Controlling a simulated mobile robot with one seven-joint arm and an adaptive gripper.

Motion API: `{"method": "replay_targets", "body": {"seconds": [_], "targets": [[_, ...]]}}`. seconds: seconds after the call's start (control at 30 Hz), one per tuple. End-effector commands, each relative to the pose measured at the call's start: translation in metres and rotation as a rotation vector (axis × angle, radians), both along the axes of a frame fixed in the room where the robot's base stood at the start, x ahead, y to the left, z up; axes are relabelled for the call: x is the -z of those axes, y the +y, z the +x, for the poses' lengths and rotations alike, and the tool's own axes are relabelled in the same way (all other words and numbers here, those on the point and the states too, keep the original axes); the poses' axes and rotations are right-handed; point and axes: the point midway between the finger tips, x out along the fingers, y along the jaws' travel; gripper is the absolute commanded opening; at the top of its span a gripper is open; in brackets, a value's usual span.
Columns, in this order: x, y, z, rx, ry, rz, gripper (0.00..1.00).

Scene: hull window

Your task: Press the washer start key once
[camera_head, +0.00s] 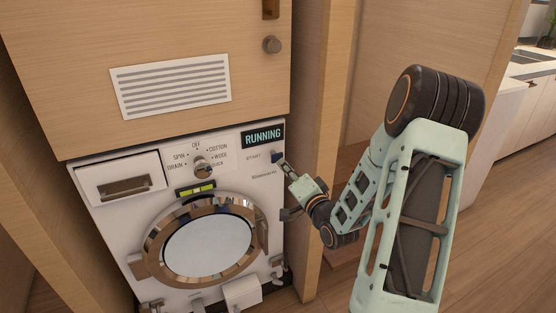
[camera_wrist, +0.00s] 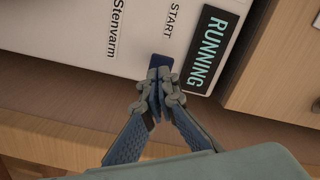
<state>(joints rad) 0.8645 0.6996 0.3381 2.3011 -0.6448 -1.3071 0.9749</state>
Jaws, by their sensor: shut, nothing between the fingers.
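The white washer (camera_head: 230,177) stands in a wooden niche, and its round door is closed. Its dark display (camera_head: 263,136) reads RUNNING, and the display also shows in the wrist view (camera_wrist: 211,50). The dark blue start key (camera_head: 276,157) sits beside the word START. In the wrist view the start key (camera_wrist: 160,61) is partly hidden behind my fingertips. My gripper (camera_wrist: 158,88) is shut and empty, with its tips at the key. I cannot tell whether they touch it. My gripper also shows in the head view (camera_head: 284,165).
A program dial (camera_head: 203,167) and a drawer (camera_head: 121,179) are left of the key. A wooden cabinet panel with a vent (camera_head: 171,85) is above. A wooden post (camera_head: 327,120) stands close to the right of the washer. Floor (camera_head: 500,230) at the right is clear.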

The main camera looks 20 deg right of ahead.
Motion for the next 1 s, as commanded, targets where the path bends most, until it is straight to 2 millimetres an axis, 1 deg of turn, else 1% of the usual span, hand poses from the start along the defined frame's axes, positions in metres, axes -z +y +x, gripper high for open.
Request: {"method": "replay_targets", "body": {"seconds": [0.27, 0.37, 0.8, 1.0], "targets": [[0.0, 0.0, 0.0, 0.0, 0.0, 0.0, 0.0], [0.0, 0.0, -0.003, 0.001, 0.001, 0.0, 0.0], [0.001, -0.002, -0.045, 0.001, 0.002, 0.0, 0.0], [0.0, -0.002, -0.05, 0.0, 0.0, 0.0, 0.0]]}}
